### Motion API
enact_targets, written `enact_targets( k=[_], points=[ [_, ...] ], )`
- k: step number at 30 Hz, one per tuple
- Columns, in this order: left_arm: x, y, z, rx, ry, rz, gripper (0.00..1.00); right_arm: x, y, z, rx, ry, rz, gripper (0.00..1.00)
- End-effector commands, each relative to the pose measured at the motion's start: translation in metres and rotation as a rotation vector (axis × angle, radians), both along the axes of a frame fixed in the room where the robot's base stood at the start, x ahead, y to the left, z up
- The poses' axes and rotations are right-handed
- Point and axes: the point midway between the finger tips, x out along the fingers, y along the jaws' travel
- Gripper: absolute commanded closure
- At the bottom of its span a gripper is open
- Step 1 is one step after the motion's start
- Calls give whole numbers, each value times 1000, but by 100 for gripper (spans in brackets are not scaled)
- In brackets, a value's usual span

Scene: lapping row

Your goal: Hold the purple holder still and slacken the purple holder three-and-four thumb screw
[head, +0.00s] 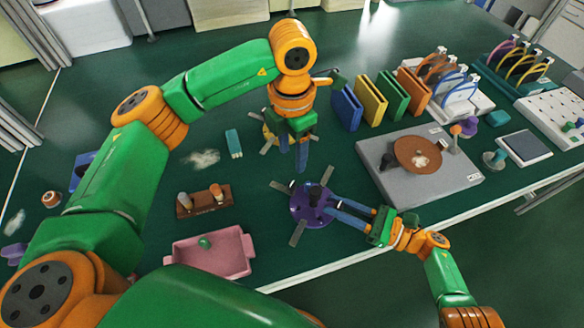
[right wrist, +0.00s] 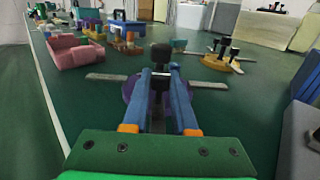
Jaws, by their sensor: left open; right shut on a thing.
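The purple holder (head: 300,208) is a round purple piece on the green table with flat metal strips sticking out and dark upright parts at its middle. In the right wrist view the purple holder (right wrist: 129,88) lies partly hidden beneath my fingers. My right gripper (head: 334,208) reaches in from the right and is shut on a dark upright part at the holder's middle. A black knob (right wrist: 161,54) stands just beyond the fingertips. My left gripper (head: 293,160) is open and empty, pointing down above the table behind the purple holder. I cannot tell which screw is three-and-four.
A yellow holder (right wrist: 216,62) with metal strips stands behind, partly hidden by my left gripper in the head view. A pink tray (head: 208,254) and a brown block with pegs (head: 203,203) are left. A grey lapping machine (head: 457,176) stands right. A teal block (head: 233,143) lies behind.

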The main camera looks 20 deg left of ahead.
Motion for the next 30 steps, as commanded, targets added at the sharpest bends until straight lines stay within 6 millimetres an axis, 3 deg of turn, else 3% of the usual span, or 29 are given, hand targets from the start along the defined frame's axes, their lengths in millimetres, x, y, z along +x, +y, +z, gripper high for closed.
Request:
enact_targets(
  k=[5,14,15,19,27,30],
  points=[
    [0,0,18,0,0,0,44,0,0,0,-1,1,0,100],
    [0,0,19,0,1,0,44,0,0,0,-1,0,0,100],
    [0,0,19,0,1,0,44,0,0,0,-1,0,0,72],
    [0,0,19,0,1,0,44,0,0,0,0,0,0,39],
    [0,0,18,0,1,0,44,0,-1,0,0,0,0,39],
    [0,0,18,0,1,0,44,-1,-13,-1,-2,1,-2,39]
  ],
)
